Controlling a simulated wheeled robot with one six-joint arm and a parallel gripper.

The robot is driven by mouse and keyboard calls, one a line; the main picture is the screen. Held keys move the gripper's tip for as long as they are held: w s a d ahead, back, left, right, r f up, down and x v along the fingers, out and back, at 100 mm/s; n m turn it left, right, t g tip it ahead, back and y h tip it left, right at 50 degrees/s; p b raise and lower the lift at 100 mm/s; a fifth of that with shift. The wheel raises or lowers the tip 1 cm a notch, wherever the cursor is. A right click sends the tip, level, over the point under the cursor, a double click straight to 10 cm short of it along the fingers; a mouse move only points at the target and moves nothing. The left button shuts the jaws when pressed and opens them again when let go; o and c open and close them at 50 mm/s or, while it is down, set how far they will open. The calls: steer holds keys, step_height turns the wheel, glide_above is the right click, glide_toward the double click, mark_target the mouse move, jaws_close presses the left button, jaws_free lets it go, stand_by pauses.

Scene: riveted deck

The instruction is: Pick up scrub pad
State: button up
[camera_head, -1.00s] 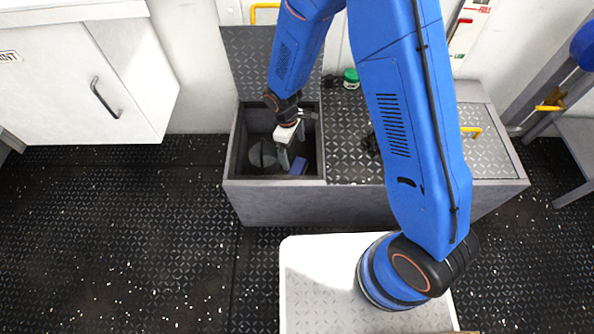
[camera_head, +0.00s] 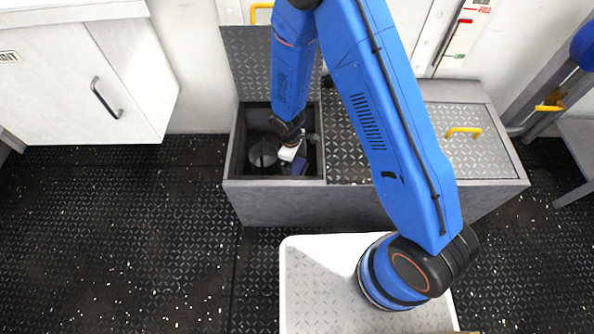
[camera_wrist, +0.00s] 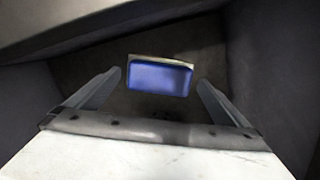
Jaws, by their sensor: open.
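The scrub pad (camera_wrist: 159,78) is a blue block with a pale strip along its far edge. It lies on the floor of the open deck bin, in the middle of the wrist view. A small part of it shows in the head view (camera_head: 299,166), beside my gripper. My gripper (camera_wrist: 160,84) is open, with one finger on each side of the pad and visible gaps between. In the head view my gripper (camera_head: 290,155) is down inside the bin, its fingers mostly hidden.
The bin's grey walls (camera_head: 232,150) stand close around my gripper. Its lid (camera_head: 245,60) is raised behind. A grey round object (camera_head: 263,153) lies left of my gripper in the bin. A closed lid with a yellow handle (camera_head: 463,131) is on the right.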

mark_target(297, 167)
steer(key=shift+d+f, duration=0.15)
steer(key=shift+f, duration=1.25)
steer(key=shift+c, duration=0.6)
steer(key=c, duration=0.7)
step_height(297, 167, up, 10)
